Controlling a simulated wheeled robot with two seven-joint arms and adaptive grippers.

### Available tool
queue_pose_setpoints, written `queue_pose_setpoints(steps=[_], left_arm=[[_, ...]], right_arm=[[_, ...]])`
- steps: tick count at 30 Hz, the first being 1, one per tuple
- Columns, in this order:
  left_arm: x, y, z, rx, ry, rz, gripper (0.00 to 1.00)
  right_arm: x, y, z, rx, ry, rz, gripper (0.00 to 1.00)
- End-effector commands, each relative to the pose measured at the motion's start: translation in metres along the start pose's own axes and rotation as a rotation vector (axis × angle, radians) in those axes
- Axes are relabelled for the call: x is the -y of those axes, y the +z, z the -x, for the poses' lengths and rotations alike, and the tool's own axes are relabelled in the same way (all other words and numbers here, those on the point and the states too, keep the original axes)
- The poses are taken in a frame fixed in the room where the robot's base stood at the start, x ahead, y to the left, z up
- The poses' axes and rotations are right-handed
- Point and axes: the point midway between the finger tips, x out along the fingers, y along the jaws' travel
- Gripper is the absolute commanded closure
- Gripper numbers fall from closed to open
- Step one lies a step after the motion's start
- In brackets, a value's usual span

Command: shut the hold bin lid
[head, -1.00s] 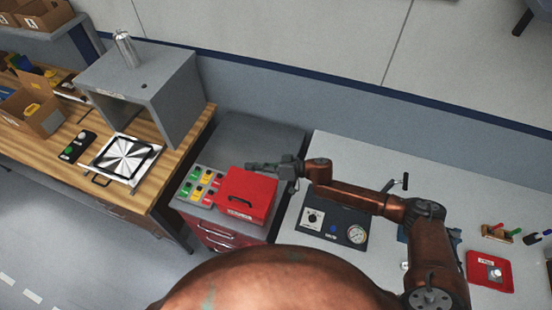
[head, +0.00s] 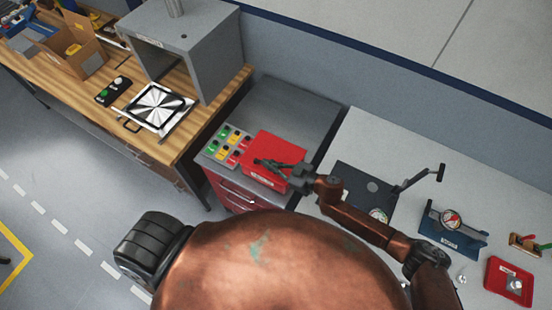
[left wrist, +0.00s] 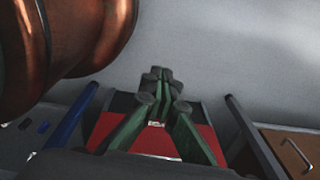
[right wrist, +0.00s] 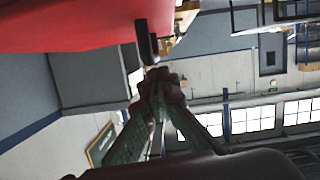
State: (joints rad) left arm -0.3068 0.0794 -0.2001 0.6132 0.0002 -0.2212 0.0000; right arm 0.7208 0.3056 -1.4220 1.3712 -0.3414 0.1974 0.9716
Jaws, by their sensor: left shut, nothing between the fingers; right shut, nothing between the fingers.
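The red hold bin (head: 262,181) stands on the grey cabinet top, with a pale label on its front. Its red lid (head: 272,144) looks down over the bin; I cannot tell whether it is fully seated. My right gripper (head: 258,163) is shut and empty, over the lid from the right. In the right wrist view its fingertips (right wrist: 155,75) are close to a black handle-like part (right wrist: 147,45) beside a red surface (right wrist: 70,25); contact is unclear. My left gripper (left wrist: 160,75) is shut and empty in the left wrist view, with red surfaces behind it. The head view does not show it.
Coloured buttons in a tray (head: 225,145) sit left of the bin. A grey box-shaped housing (head: 215,60) and a patterned plate (head: 160,105) are on the wooden bench.

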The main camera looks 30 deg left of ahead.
Motion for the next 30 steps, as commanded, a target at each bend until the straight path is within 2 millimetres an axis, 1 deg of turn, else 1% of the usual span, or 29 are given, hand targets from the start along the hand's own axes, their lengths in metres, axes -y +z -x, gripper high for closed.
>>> queue_pose_setpoints(steps=[3, 10, 22, 26, 30], left_arm=[[0.0, -0.003, -0.002, -0.004, 0.0, -0.001, 1.0], [0.001, -0.015, -0.003, -0.02, -0.001, -0.003, 1.0], [0.001, -0.013, -0.002, -0.018, -0.001, -0.003, 1.0], [0.001, -0.013, 0.006, -0.016, -0.001, -0.002, 1.0], [0.002, -0.014, 0.024, -0.015, -0.001, -0.002, 1.0]], right_arm=[[0.004, 0.004, -0.004, -0.001, -0.006, -0.001, 1.0], [0.007, 0.007, -0.006, 0.0, -0.009, -0.001, 1.0], [0.007, 0.008, -0.005, 0.003, -0.009, -0.003, 1.0], [0.007, 0.001, -0.003, 0.003, -0.009, -0.003, 1.0], [0.006, -0.017, 0.002, 0.001, -0.007, -0.002, 1.0]])
